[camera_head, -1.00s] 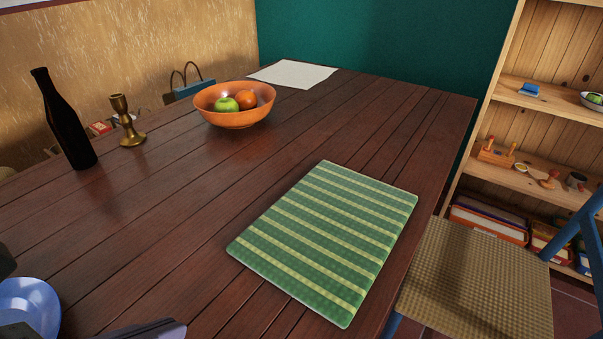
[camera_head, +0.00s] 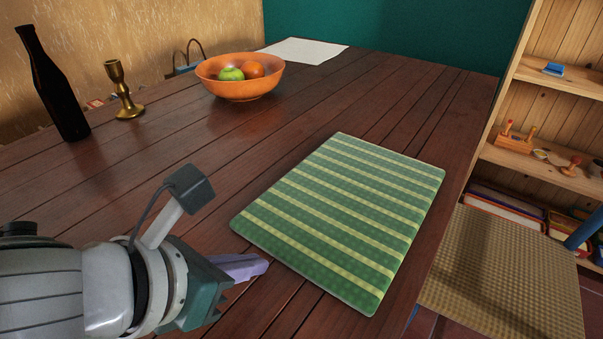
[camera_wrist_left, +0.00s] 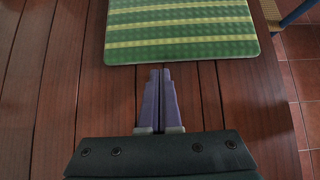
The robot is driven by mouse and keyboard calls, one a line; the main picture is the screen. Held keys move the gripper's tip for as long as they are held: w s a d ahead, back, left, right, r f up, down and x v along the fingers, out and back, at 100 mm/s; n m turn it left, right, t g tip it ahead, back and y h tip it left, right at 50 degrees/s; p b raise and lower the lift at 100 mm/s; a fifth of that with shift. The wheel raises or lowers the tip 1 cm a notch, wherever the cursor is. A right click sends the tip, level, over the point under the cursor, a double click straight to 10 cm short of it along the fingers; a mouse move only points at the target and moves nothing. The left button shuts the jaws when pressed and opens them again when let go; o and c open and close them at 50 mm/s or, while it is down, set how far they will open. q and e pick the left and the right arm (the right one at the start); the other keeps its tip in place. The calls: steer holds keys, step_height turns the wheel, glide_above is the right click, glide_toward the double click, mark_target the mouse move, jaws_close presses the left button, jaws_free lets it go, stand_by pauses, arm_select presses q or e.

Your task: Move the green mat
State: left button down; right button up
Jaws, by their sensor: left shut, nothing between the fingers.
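The green mat (camera_head: 345,215) with yellow stripes lies flat on the wooden table near its right edge. It also shows in the left wrist view (camera_wrist_left: 180,28), across the top. My left gripper (camera_head: 262,267) is shut and empty, its purple fingers close to the mat's near left edge. In the left wrist view the closed fingertips (camera_wrist_left: 160,72) point at the mat's edge, seemingly just short of it. I cannot tell how high they are above the table. My right gripper is not in view.
An orange bowl (camera_head: 240,88) with fruit, a brass candlestick (camera_head: 124,98) and a dark bottle (camera_head: 53,95) stand farther back on the table (camera_head: 185,130). A white sheet (camera_head: 303,50) lies at the far end. A woven chair (camera_head: 500,265) stands at the right edge.

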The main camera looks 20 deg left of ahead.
arm_select(q)
steer(key=shift+w+d, duration=0.15)
steer(key=shift+w, duration=0.35)
